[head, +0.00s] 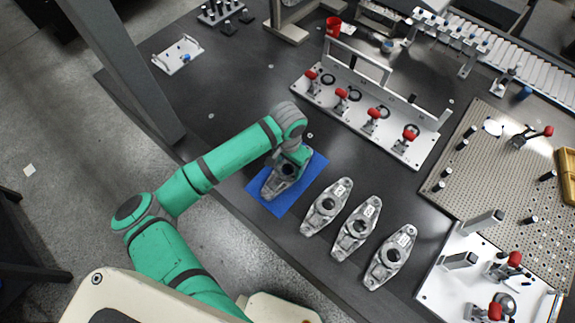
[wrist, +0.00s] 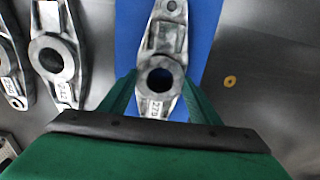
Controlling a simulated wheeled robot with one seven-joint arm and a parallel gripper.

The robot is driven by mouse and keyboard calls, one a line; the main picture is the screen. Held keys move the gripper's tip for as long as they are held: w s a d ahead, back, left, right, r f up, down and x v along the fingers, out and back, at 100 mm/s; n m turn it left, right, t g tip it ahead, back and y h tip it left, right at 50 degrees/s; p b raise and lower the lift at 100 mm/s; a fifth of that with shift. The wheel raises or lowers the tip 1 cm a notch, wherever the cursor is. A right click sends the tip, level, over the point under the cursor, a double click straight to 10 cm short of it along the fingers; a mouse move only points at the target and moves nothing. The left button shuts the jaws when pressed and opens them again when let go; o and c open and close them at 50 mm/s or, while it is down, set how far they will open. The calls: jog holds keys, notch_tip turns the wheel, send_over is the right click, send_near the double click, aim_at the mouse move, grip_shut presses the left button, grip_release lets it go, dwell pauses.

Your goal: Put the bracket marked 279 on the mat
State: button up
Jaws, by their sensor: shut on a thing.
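The bracket marked 279 (wrist: 165,45) is a grey metal casting with a round hole and a white label at its near end. In the head view the bracket (head: 274,187) is over the blue mat (head: 311,166), partly hidden by my arm. My gripper (wrist: 160,100) is shut on the bracket, with a green finger on each side of it near the hole. The blue mat (wrist: 204,22) shows around the bracket in the wrist view. I cannot tell whether the bracket touches the mat.
Several similar brackets (head: 326,207) lie in a row right of the mat; one bracket (wrist: 58,58) is near my gripper's left. A white fixture with red clamps (head: 340,107) stands behind. A perforated plate (head: 490,165) is at the right. Dark table (head: 235,95) is bare behind my arm.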

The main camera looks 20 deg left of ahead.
jog(key=shift+d, duration=0.1)
jog(key=o, duration=1.5)
jog(key=shift+f, duration=0.1)
jog(key=shift+s, duration=0.2)
